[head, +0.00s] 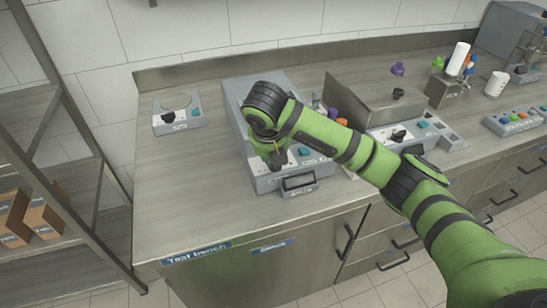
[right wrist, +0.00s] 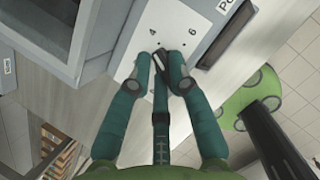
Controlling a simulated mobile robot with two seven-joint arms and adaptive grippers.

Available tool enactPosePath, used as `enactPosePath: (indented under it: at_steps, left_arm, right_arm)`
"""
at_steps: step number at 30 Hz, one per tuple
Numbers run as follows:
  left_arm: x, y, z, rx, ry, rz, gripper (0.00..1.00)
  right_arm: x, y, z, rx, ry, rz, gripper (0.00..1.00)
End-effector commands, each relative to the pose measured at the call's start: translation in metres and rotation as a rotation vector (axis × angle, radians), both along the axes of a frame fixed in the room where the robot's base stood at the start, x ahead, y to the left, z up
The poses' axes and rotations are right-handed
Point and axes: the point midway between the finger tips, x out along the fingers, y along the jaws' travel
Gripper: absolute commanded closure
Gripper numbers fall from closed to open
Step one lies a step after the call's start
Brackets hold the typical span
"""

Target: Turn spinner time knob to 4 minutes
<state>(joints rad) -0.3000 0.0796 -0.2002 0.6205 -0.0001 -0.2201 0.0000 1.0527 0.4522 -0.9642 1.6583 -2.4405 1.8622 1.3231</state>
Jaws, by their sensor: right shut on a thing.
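The spinner is a grey box (head: 235,98) on the bench, partly covered by my right arm in the head view. Its pale front panel shows in the right wrist view (right wrist: 170,20), with the printed marks 4 and 6. My right gripper (head: 274,150) is at this panel. My left gripper is not in view.
A smaller grey device with a black knob (head: 168,117) stands at the left on the bench. Another device with a knob (head: 398,136) is to the right, and a white cup (head: 496,84) stands farther right. The bench's front left (head: 190,195) is clear.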

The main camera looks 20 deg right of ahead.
Motion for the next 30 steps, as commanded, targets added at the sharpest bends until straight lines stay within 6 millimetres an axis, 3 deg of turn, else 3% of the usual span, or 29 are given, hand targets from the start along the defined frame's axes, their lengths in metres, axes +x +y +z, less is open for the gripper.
enactPosePath:
  at_steps: [13,14,15,16,26,30]
  left_arm:
    - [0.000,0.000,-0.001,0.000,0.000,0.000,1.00]
    - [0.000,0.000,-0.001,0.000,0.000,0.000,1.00]
    - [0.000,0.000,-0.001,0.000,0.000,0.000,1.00]
    - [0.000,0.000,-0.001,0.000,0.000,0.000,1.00]
    - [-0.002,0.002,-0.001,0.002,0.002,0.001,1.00]
    - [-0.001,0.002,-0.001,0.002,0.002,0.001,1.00]
  right_arm:
    - [0.000,0.000,0.001,0.001,0.000,-0.010,1.00]
    - [0.000,0.000,0.001,0.001,0.000,-0.010,0.76]
    - [0.000,0.000,0.001,0.001,0.000,-0.010,0.60]
    - [0.000,0.000,0.000,0.001,0.000,-0.010,0.56]
    - [0.000,0.000,0.001,0.001,0.000,-0.009,0.56]
    - [-0.003,0.002,0.013,0.001,-0.004,-0.009,0.56]
